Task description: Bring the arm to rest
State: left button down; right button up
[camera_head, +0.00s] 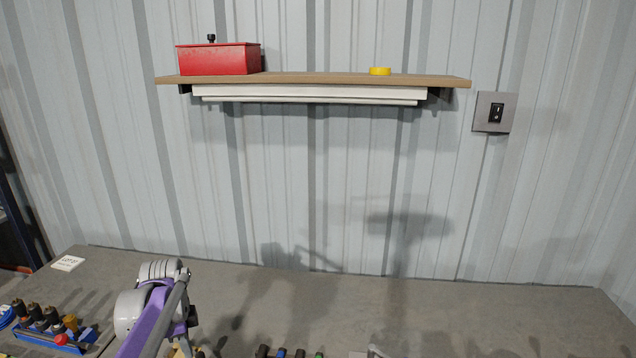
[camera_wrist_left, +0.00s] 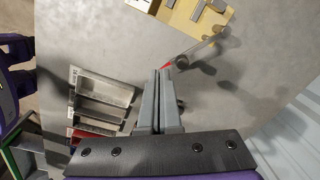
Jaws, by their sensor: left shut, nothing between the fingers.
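My left arm (camera_head: 150,318), purple and grey, rises from the lower left of the head view over the grey workbench (camera_head: 300,300). Its fingertips cannot be made out there. In the left wrist view my left gripper (camera_wrist_left: 160,73) has its two grey fingers pressed together with nothing between them. The fingers are over the grey bench top. A small red tip shows just beyond them, beside a thin stick-like item (camera_wrist_left: 204,48); whether they touch it I cannot tell. My right gripper is in neither view.
A tan holder (camera_wrist_left: 185,12) and a grey compartment tray (camera_wrist_left: 103,98) lie near the fingers. A blue rack (camera_head: 55,340) with dark-handled tools stands at lower left. A wall shelf (camera_head: 320,78) carries a red box (camera_head: 215,60) and yellow tape (camera_head: 380,71). The bench's right side is mostly clear.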

pick_arm(q)
jog(key=s+d+f+n+t, duration=0.1)
jog(key=s+d+n+t, duration=0.1)
jog(key=s+d+n, duration=0.4)
jog(key=s+d+f+n+t, duration=0.2)
jog(key=s+d+n, duration=0.5)
jog(key=s, duration=0.8)
jog(key=shift+s+d+f+t, duration=0.25)
jog(key=shift+s+d+t, duration=0.25)
jog(key=shift+d, duration=0.4)
jog(key=shift+w+d, duration=0.1)
jog(key=shift+w, duration=0.1)
